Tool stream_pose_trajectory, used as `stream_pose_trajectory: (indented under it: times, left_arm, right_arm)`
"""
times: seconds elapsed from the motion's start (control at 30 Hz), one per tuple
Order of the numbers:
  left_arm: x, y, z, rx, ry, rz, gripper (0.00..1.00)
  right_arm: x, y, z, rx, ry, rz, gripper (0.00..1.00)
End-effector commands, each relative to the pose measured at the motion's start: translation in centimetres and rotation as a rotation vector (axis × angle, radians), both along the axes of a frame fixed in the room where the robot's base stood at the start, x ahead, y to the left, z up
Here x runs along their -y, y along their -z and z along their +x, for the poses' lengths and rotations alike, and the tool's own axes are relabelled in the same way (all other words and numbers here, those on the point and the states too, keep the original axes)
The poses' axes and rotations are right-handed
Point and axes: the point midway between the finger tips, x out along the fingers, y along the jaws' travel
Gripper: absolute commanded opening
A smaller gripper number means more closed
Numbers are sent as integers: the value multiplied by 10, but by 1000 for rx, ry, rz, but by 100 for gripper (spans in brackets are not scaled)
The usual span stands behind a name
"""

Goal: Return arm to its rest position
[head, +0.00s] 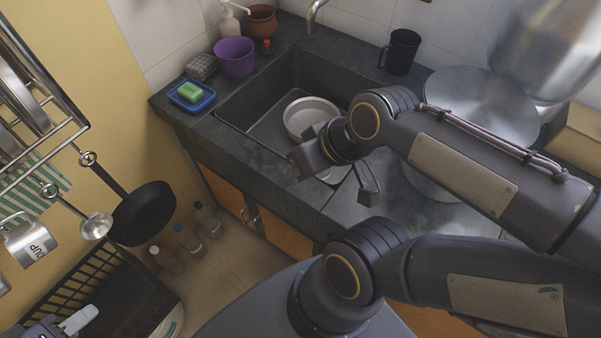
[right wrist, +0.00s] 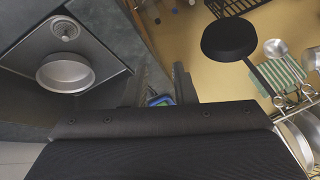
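My right gripper (head: 330,178) is in front of the near edge of the sink in the head view, its arm reaching in from the right. Its two dark fingers are spread, with nothing seen between them. In the right wrist view the fingers (right wrist: 160,88) stand apart, with a blue dish and green sponge beyond them in the background. At the bottom left corner of the head view, a dark grey piece with a light grey tip appears to be my left gripper (head: 62,325). It is cut by the frame, and its opening cannot be made out.
A sink (head: 255,110) holds a round pan (head: 305,112). A large round steel surface (head: 478,95) lies behind my forearm. A blurred steel vessel (head: 550,50) is close at top right. A black frying pan (head: 142,215) and ladle (head: 95,226) hang left. Bottles (head: 188,240) stand below.

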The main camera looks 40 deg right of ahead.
Motion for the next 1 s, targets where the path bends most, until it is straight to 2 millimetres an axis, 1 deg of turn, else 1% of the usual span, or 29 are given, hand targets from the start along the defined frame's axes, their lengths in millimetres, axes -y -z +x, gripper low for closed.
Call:
stream_pose_trajectory:
  times: [0.03, 0.13, 0.4, 0.47, 0.6, 0.63, 1.0]
  left_arm:
    - [0, 0, 0, 0, 0, 0, 36]
    - [0, 0, 0, 0, 0, 0, 36]
    - [0, 0, 0, 0, 0, 0, 36]
    - [0, -5, 0, 0, 0, 0, 36]
    - [0, -29, 0, 0, 0, 0, 36]
    - [0, -32, 0, 0, 0, 0, 36]
    - [0, -31, 0, 1, 0, 0, 36]
  right_arm:
    - [-7, 0, -7, 3, 25, 40, 24]
    - [-14, 1, -14, -2, 61, 90, 24]
    - [-15, 1, -15, -5, 69, 97, 24]
    - [-15, -4, -15, -5, 68, 97, 24]
    - [-14, -28, -15, -4, 69, 96, 24]
    - [-14, -30, -15, -4, 68, 96, 24]
    - [-14, -29, -15, -4, 68, 96, 24]
